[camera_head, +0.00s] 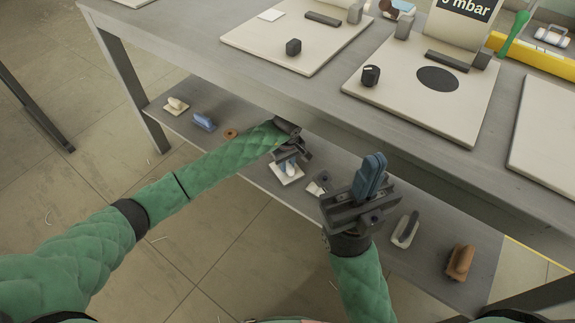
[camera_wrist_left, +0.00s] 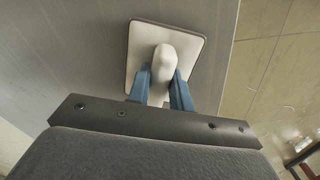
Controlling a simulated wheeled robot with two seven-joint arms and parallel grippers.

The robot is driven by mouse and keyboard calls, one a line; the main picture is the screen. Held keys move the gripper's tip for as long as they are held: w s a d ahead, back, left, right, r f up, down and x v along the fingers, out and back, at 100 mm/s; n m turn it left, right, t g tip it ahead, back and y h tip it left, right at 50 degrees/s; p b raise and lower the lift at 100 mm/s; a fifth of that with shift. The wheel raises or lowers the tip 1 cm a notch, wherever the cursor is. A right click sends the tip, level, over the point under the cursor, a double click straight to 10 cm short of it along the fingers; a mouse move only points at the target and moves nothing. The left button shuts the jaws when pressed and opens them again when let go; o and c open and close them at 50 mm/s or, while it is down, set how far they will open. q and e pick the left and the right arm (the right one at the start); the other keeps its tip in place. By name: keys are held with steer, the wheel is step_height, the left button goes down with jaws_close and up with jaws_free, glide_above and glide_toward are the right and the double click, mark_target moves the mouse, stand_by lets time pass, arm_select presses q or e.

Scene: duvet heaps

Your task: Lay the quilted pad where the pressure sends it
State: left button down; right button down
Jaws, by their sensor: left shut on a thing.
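On the lower shelf (camera_head: 250,165), my left gripper (camera_head: 287,158) is shut on the white handle of a pale square pad (camera_head: 287,176). In the left wrist view, the blue fingers close on both sides of the white handle (camera_wrist_left: 163,62), over the pad's plate (camera_wrist_left: 196,42). The pad seems to rest on the shelf; I cannot tell whether it is quilted. My right gripper (camera_head: 370,176) points upward by the table's front edge; its blue fingers overlap in view, so their gap is unclear. A sign reading "mbar" (camera_head: 465,8) is cut off at the top, its number only partly visible.
Several other handled pieces lie on the shelf, including white (camera_head: 175,105), blue (camera_head: 203,121), grey-white (camera_head: 405,230) and orange (camera_head: 460,262) ones. The tabletop (camera_head: 200,28) above carries pale boards, one with a black disc (camera_head: 437,78) and a dark knob (camera_head: 370,75). Its front edge overhangs the shelf.

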arm_select(q)
steer(key=shift+f, duration=0.2)
steer(key=shift+f, duration=0.15)
steer(key=c, duration=1.3)
jaws_free()
steer(key=shift+o, duration=0.2)
steer(key=shift+r, duration=0.35)
steer(key=shift+r+p, duration=0.6)
steer(key=shift+r, duration=3)
